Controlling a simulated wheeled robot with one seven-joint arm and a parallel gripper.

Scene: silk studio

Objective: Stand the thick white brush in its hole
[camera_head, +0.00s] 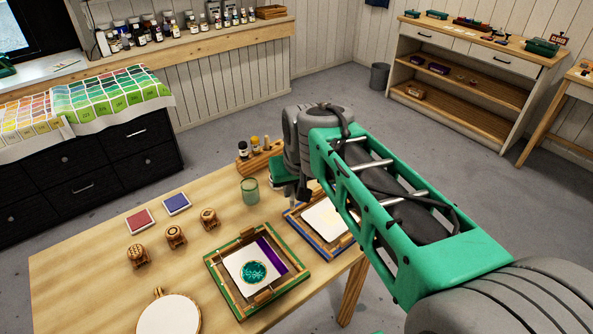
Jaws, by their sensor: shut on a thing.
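A wooden block (260,161) stands at the table's back edge, with a few upright items in it, one dark-topped and one yellow-topped. I cannot make out an empty hole in it. My gripper (303,192) hangs just right of the block, over the table's back right part, mostly hidden behind my own wrist and arm. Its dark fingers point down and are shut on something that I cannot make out. I cannot pick out the thick white brush in this view.
A green glass (250,191) stands close in front of the block. A blue-edged frame (297,227) lies below my gripper, and a green-edged frame (222,279) lies front left of it. Stamps (175,236), ink pads (177,203) and a round hoop (169,315) occupy the left side.

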